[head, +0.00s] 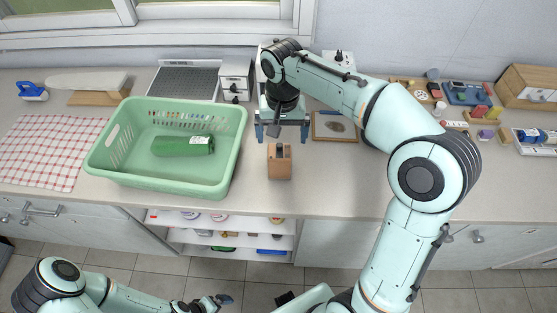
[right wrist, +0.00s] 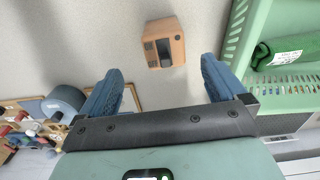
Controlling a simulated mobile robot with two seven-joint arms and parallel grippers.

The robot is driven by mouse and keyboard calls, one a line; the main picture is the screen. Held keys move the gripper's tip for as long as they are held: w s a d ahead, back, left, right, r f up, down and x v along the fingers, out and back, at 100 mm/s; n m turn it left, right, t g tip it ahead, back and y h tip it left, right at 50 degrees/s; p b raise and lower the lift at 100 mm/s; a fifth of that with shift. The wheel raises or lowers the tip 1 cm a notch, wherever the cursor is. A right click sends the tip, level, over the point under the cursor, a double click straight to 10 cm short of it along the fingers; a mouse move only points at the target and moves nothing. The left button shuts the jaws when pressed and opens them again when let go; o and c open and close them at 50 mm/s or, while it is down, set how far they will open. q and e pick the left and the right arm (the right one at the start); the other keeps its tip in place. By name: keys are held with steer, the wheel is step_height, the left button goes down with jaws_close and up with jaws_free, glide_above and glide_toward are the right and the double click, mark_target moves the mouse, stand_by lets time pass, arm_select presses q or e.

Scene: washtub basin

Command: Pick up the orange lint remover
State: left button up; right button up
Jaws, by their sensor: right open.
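The orange lint remover (head: 279,168) stands on the counter to the right of the green basket. It is a small orange-brown block with a dark top part. In the right wrist view the lint remover (right wrist: 176,48) shows beyond the fingertips, between their lines. My right gripper (head: 282,133) is open and empty, with its blue fingers spread above the counter just behind the lint remover in the head view. The right gripper (right wrist: 160,70) touches nothing that I can see. My left gripper (head: 209,303) is low at the bottom edge, away from the counter, and its jaws are unclear.
A green basket (head: 160,186) holding a dark green roll (head: 183,146) stands close on the left. A framed board (head: 335,127) lies behind to the right. The counter right of the lint remover is clear. Small items crowd the far right.

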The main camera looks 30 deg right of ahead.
mark_target(279, 147)
steer(key=f, duration=0.3)
steer(key=shift+w+f, duration=0.15)
steer(key=shift+w, duration=0.1)
steer(key=f, duration=0.5)
steer(key=shift+w+a+f, duration=0.1)
steer(key=shift+w, duration=0.1)
steer(key=c, duration=1.2)
